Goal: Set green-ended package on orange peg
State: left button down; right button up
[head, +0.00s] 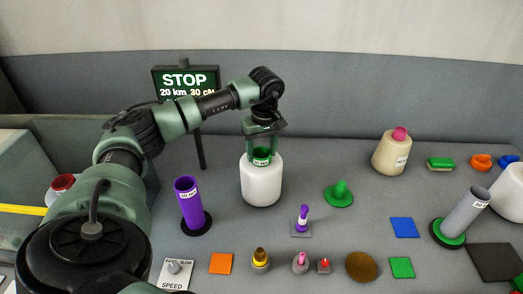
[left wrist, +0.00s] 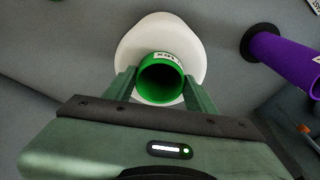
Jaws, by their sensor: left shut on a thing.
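The green-ended package is a white bobbin (head: 261,183) with a green tube end on top, upright in the middle of the head view. My left gripper (head: 263,152) is shut on the green tube end from above. In the left wrist view, the green tube (left wrist: 160,78) sits between the fingers, with the white body (left wrist: 143,38) behind it. I cannot tell whether its base touches the table. A small orange piece (head: 481,162) lies at the far right; I cannot tell if it is the orange peg. My right gripper is not in view.
A purple tube (head: 188,201) stands close left of the package. A green peg (head: 341,190) and a small purple-topped peg (head: 302,217) stand to its right. A cream package (head: 390,154) and a tilted grey tube (head: 465,214) are farther right. A stop sign (head: 185,82) stands behind.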

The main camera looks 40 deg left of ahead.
pick_arm(q)
jog(key=shift+f, duration=0.15)
dwell(0.3)
jog(key=c, duration=0.6)
grip_release()
jog(key=shift+o, duration=0.9)
jog(key=shift+s, duration=0.1)
notch_tip(320, 180, up, 8)
jog(key=d+b, duration=0.1)
jog(key=b, duration=0.1)
jog(key=shift+s, duration=0.15)
jog(key=shift+f, duration=0.15)
